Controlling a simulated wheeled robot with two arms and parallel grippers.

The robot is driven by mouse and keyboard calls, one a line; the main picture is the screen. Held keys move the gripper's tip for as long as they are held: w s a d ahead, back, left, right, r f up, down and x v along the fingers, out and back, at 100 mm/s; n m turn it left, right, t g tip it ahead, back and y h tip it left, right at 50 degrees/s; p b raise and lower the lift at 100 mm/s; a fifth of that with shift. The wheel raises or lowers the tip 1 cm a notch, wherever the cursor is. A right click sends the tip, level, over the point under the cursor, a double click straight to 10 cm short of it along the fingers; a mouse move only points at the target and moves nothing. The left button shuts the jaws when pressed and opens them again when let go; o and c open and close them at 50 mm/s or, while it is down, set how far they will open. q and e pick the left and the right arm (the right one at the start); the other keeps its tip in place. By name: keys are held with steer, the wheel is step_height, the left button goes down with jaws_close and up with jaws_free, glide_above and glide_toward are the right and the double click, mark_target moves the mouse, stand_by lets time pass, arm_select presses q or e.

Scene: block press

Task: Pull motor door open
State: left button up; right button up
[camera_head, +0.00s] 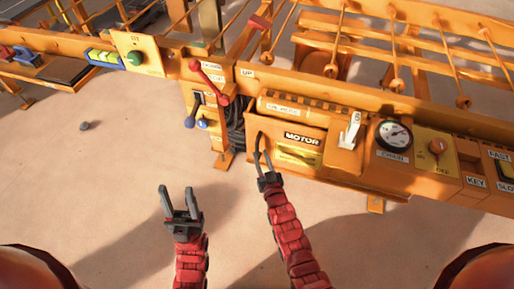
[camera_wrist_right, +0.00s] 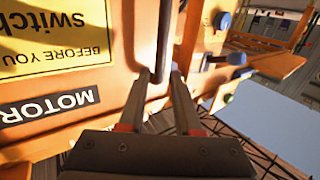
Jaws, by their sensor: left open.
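The motor door (camera_head: 297,157) is an orange panel on the machine's front, with a black MOTOR label and a yellow sign. It looks closed. A dark vertical handle (camera_wrist_right: 162,40) stands at the door's edge in the right wrist view. My right gripper (camera_head: 262,150) is at the door's left side in the head view. In the wrist view its two fingers (camera_wrist_right: 160,82) are on either side of the handle's end; whether they press on it is unclear. My left gripper (camera_head: 178,190) is open and empty, over bare floor to the left of the door.
The floor (camera_head: 120,180) in front is mostly clear.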

mark_target(258, 148)
steer(key=x, duration=0.4)
steer(key=shift+w+f+b, duration=0.1)
steer(key=shift+w+b, duration=0.05)
steer(key=shift+b, duration=0.25)
steer(key=shift+w+a, duration=0.2)
steer(key=shift+w, duration=0.45)
jaws_close()
steer(key=shift+s, duration=0.1)
stand_by(0.4)
